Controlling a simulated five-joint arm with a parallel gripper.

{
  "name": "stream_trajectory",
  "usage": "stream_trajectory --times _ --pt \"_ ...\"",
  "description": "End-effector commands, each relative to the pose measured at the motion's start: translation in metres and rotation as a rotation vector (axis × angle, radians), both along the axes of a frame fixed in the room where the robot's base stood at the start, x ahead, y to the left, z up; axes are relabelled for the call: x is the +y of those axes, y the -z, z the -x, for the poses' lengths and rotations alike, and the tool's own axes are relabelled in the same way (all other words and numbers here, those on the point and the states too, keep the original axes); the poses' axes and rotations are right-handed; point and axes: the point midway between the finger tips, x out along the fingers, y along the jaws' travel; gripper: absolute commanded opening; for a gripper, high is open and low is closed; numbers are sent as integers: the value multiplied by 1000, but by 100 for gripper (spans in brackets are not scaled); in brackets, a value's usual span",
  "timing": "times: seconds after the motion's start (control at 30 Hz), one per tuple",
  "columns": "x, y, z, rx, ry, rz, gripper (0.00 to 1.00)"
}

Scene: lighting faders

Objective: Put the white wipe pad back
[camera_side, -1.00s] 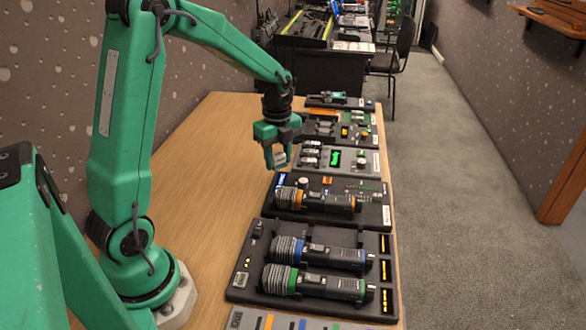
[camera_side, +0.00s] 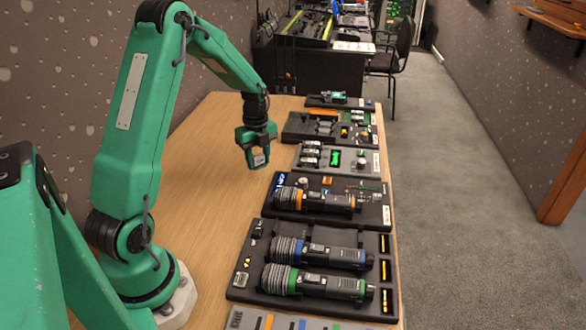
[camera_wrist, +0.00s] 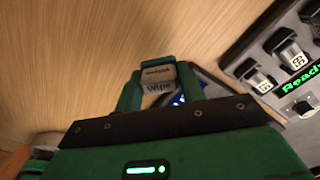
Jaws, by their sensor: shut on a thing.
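My gripper (camera_side: 257,163) is shut on the white wipe pad (camera_side: 259,158) and holds it above the bare wood at the left of the row of trays. In the wrist view the pad (camera_wrist: 158,80) sits between the two green fingers (camera_wrist: 157,92), and the word "Wipe" shows on it. Which spot the pad belongs in cannot be told from these frames.
A grey tray (camera_side: 365,171) with small pale blocks stands right of my gripper. Nearer are dark trays with an orange-ringed flashlight-like tool (camera_side: 315,200), a blue-ringed one (camera_side: 318,253) and a green-ringed one (camera_side: 316,284). The wooden table (camera_side: 205,200) is clear on the left.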

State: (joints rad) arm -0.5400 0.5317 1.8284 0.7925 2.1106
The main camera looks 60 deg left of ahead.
Motion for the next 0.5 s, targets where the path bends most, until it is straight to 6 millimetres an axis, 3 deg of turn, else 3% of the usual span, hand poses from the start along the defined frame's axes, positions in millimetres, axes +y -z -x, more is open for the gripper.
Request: stream_trajectory --times 0.5 --pt "-1 40 0 1 0 1 18"
